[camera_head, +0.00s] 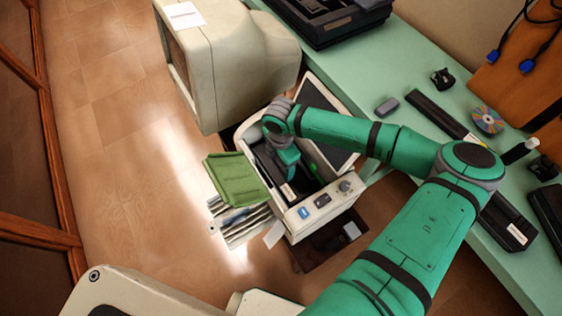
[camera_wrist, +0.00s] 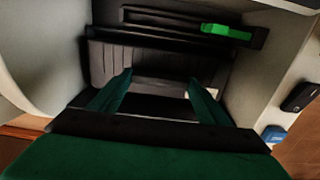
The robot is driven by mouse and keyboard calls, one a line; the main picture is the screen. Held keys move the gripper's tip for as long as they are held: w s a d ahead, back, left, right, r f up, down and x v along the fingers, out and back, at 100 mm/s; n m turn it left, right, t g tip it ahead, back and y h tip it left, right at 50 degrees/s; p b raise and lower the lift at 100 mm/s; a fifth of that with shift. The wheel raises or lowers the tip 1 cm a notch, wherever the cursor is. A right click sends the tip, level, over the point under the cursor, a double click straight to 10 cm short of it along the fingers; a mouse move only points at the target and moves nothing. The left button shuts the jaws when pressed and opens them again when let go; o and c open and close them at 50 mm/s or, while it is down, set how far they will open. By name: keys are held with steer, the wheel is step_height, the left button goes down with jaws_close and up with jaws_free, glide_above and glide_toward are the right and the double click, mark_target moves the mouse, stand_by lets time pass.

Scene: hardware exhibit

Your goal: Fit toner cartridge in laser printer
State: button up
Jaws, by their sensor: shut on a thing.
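The laser printer (camera_head: 327,208) is a cream box with its top open and its dark-lined lid raised. My gripper (camera_head: 287,172) reaches down inside the open bay. In the wrist view my gripper (camera_wrist: 163,88) has its two green fingers shut on a dark toner cartridge (camera_wrist: 160,104). The cartridge lies low in the bay, between the pale side walls. In the head view the cartridge (camera_head: 284,194) shows only in part, with a white label. A bright green lever (camera_wrist: 226,32) sits on a dark bar at the bay's far side. I cannot tell whether the cartridge is fully seated.
A green cloth (camera_head: 235,180) and grey slats (camera_head: 243,226) lie left of the printer. A large beige monitor-like case (camera_head: 230,65) stands behind it. The mint bench (camera_head: 400,60) holds long black units (camera_head: 508,222), a disc (camera_head: 488,119) and small parts. The bay walls are close around my gripper.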

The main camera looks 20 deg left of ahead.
steer(key=shift+f, duration=0.2)
steer(key=o, duration=2.1)
step_height(320, 180, up, 13)
steer(key=shift+f, duration=0.2)
steer(key=shift+a, duration=0.1)
